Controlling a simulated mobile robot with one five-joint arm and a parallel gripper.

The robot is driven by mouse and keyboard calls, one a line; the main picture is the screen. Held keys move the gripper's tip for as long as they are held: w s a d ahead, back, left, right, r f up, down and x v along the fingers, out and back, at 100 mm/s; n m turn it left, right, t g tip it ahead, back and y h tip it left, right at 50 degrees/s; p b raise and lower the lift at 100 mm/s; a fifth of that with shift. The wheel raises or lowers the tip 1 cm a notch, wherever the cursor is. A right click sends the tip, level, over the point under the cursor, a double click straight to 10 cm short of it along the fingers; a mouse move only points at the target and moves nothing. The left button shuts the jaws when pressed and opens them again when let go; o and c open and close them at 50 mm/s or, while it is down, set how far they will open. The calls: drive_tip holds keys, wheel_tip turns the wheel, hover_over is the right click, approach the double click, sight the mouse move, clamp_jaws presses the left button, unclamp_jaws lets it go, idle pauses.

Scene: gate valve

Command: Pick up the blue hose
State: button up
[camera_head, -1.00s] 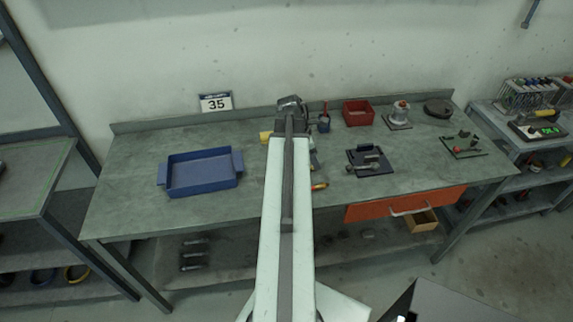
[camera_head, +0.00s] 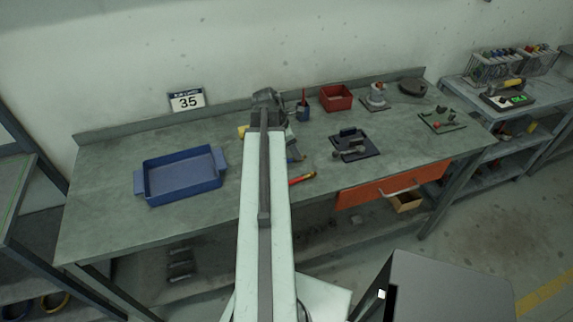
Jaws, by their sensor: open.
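A dark bluish ring (camera_head: 17,310), which may be the blue hose, lies on the low shelf at the bottom left corner, partly cut off by the picture's edge. No other hose shape shows clearly. My gripper (camera_head: 268,97) is at the far end of my outstretched arm, over the back of the workbench (camera_head: 110,215), far from the rings. It is open, though its fingertips are hard to make out. My arm hides part of the bench middle.
On the bench are a blue tray (camera_head: 180,176), a red bin (camera_head: 336,98), a dark plate with parts (camera_head: 355,146) and a screwdriver (camera_head: 302,178). An orange drawer (camera_head: 395,185) is under the front edge. A shelf (camera_head: 510,95) stands at the right.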

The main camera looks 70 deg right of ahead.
drive_tip(key=b+x, duration=0.2)
drive_tip(key=x, duration=0.2)
drive_tip(key=shift+w+a+f+b, duration=0.1)
drive_tip(key=shift+b, duration=0.25)
clamp_jaws()
drive_tip(key=shift+r, duration=0.25)
